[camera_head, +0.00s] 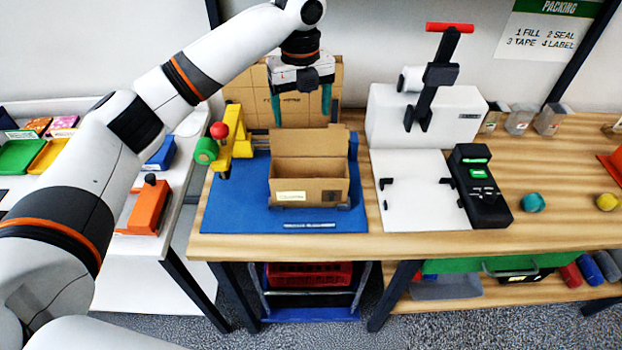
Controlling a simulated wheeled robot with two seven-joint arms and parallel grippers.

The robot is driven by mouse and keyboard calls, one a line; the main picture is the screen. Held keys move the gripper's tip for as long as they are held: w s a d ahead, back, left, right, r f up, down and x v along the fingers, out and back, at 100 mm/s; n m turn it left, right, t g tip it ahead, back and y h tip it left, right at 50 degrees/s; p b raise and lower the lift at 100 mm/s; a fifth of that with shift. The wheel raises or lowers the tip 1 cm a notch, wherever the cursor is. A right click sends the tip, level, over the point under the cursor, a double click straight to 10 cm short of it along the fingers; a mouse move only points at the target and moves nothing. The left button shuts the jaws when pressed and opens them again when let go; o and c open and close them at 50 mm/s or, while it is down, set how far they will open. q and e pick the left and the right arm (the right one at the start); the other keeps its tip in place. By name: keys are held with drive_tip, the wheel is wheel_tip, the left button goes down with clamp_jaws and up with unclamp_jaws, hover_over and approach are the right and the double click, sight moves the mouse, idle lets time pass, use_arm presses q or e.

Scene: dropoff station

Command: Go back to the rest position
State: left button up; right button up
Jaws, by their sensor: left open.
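My left gripper (301,108) is above the back of the blue mat, behind and above an open cardboard box. Its two teal fingers point down and stand wide apart, with nothing visible between them. The cardboard box (309,190) sits on the blue mat (235,205) with its back flap raised and its inside partly visible. My left arm reaches in from the left edge, across the side table. My right gripper is not in this view.
A yellow clamp (238,145) with a red knob stands left of the box. Right of it are a white press (425,112) with a black lever, a white plate (415,190) and a black keypad device (480,186). An orange tool (148,208) lies on the left table. Bare wood shows at the right.

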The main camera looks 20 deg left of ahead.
use_arm(q)
drive_tip(key=shift+r, duration=0.5)
